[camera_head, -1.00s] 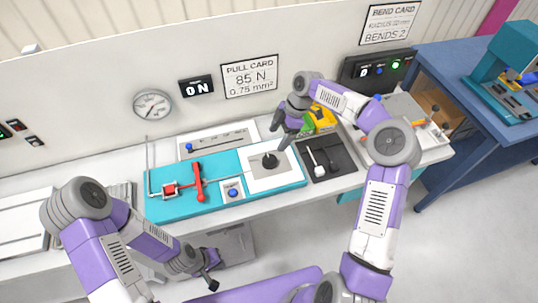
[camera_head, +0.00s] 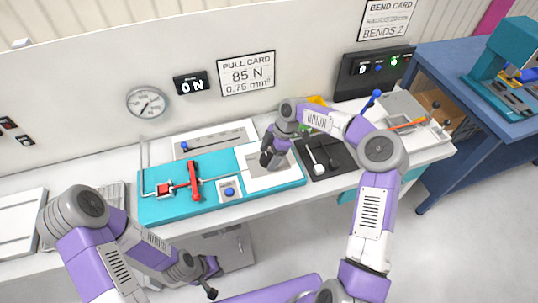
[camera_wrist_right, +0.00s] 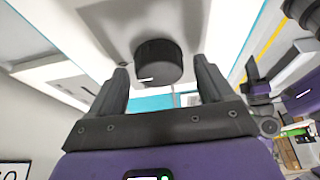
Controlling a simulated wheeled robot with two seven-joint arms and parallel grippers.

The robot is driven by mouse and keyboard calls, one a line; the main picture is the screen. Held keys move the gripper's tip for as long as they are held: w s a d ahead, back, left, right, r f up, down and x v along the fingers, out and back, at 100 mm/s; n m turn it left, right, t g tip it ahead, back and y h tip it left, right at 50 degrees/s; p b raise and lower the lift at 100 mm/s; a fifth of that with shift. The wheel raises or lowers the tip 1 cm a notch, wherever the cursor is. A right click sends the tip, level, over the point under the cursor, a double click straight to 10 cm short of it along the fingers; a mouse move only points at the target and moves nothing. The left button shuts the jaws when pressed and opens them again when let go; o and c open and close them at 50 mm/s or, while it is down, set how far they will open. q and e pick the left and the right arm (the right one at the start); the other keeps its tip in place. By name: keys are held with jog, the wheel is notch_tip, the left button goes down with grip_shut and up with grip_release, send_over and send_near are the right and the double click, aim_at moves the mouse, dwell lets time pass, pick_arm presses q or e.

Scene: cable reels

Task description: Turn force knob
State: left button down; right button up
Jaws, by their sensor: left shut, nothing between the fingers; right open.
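The force knob (camera_wrist_right: 158,62) is a round black knob with a white mark, on a white plate (camera_head: 285,178) at the right end of the teal fixture. In the head view my right gripper (camera_head: 270,158) is over that plate and mostly hides the knob. In the right wrist view its open fingers point toward the knob, one on each side; I cannot tell whether they touch it. My left gripper (camera_head: 209,278) is shut and empty, low in front of the bench. The pull card (camera_head: 247,73) reads 85 N, 0.75 mm², and the display (camera_head: 191,84) reads 0 N.
The teal fixture (camera_head: 150,208) carries a red lever (camera_head: 194,180) and a blue button (camera_head: 229,191). A round gauge (camera_head: 146,102) stands behind it. A dark tray (camera_head: 335,150) with tools lies to the right. A blue table (camera_head: 445,65) stands far right.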

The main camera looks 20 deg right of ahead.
jog(key=shift+c, duration=0.5)
jog(key=c, duration=0.9)
jog(key=shift+c, duration=0.2)
jog(key=shift+m, duration=0.3)
jog(key=m+t+b, duration=0.1)
jog(key=m+b, duration=0.1)
jog(key=m, duration=0.1)
jog(key=shift+s+f+t, duration=0.1)
jog(key=shift+t, duration=0.2)
jog(key=m+t+b, duration=0.1)
jog(key=m+b, duration=0.1)
jog(key=m, duration=0.1)
jog(key=shift+a+h, duration=0.1)
jog(key=shift+h, duration=0.3)
jog(key=m+t+b, duration=0.1)
jog(key=m+b, duration=0.2)
jog(key=m, duration=0.1)
jog(key=shift+s+a+h, duration=0.1)
jog(key=shift+s+h, duration=0.05)
jog(key=shift+h, duration=0.25)
jog(key=shift+m+t+h+b, duration=0.45)
jog(key=shift+m+b, duration=0.5)
jog(key=shift+m, duration=0.55)
